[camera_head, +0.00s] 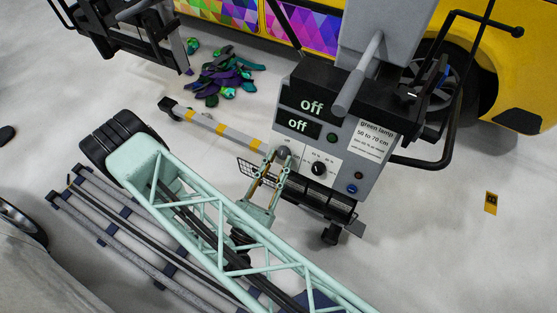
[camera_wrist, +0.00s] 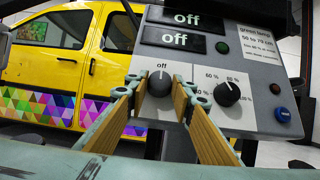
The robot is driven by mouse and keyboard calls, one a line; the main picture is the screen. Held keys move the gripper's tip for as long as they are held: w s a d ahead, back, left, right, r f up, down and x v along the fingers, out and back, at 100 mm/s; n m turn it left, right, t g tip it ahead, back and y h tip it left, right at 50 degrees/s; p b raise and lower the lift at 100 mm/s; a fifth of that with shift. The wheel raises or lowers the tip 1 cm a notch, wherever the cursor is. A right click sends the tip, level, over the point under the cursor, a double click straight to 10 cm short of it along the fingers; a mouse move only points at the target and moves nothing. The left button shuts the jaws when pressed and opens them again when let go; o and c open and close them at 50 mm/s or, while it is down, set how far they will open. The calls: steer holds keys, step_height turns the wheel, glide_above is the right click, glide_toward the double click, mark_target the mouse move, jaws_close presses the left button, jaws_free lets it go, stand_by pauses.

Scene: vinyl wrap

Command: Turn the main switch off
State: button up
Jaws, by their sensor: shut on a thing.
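In the head view the knob (camera_head: 283,152) sits at the panel's lower left. My gripper (camera_wrist: 160,98) is shut on this knob, one finger on each side; in the head view the gripper (camera_head: 280,162) reaches it from below. Two black displays, an upper (camera_wrist: 193,19) and a lower (camera_wrist: 173,40), both read "off".
A black dial (camera_wrist: 226,93) with percent marks is close right of my right finger. A yellow van (camera_wrist: 70,60) stands behind. Crumpled coloured wrap pieces (camera_head: 225,75) lie on the floor.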

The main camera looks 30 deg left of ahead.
steer(key=o, duration=0.8)
steer(key=shift+o, duration=0.2)
steer(key=shift+s+f, duration=0.1)
steer(key=shift+s, duration=0.05)
steer(key=v, duration=1.1)
steer(key=shift+s, duration=0.25)
steer(key=shift+f, duration=0.1)
stand_by(0.8)
